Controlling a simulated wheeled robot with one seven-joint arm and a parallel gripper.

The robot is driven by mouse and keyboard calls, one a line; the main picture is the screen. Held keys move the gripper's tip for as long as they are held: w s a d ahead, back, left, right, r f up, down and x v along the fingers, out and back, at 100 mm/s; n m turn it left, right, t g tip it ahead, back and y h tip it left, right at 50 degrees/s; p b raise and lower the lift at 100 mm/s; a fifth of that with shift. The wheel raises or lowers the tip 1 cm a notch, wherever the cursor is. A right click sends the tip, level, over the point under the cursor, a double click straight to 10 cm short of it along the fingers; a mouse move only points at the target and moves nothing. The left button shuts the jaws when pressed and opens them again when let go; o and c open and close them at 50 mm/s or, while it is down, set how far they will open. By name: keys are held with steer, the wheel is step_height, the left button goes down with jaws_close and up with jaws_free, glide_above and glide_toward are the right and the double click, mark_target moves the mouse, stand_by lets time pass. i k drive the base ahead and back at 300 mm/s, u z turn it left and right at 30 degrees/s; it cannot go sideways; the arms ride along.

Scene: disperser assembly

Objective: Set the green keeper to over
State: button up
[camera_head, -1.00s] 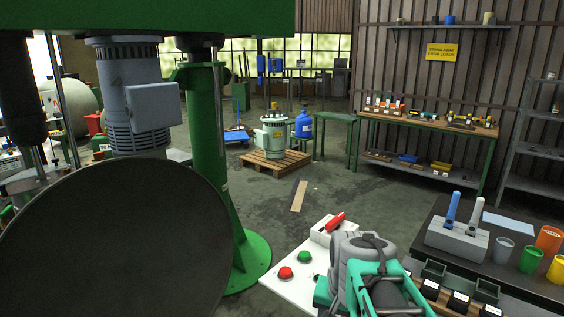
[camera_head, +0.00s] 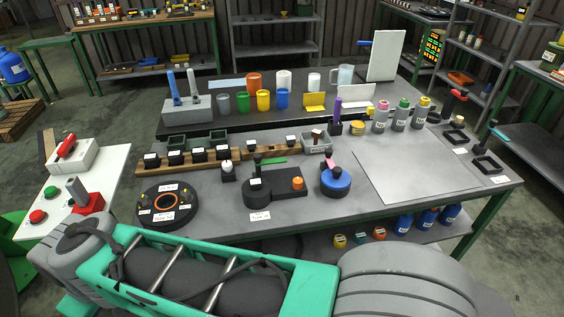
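A green bar (camera_head: 272,161) lies roughly level on a black block-shaped device (camera_head: 257,188) in the middle of the workbench, its left end by a dark upright post. It is the likeliest green keeper, but its label is too small to read. A teal-handled part (camera_head: 492,130) stands tilted beside a black square frame (camera_head: 487,165) at the bench's right end. My arm crosses the bottom of the view in front of the bench. My gripper's fingers are not in view.
On the workbench (camera_head: 400,217) stand a blue round base with a pink lever (camera_head: 335,178), a black disc (camera_head: 168,206), coloured cups and several bottles. A bare grey plate (camera_head: 404,176) lies at right. A white control panel (camera_head: 92,185) is at left.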

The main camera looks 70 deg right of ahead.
mark_target(257, 157)
steer(key=u, duration=0.6)
steer(key=i, duration=0.25)
steer(key=z, duration=3.15)
steer(key=k, duration=0.5)
steer(key=u, duration=0.75)
steer(key=i, duration=0.7)
steer(key=z, duration=0.05)
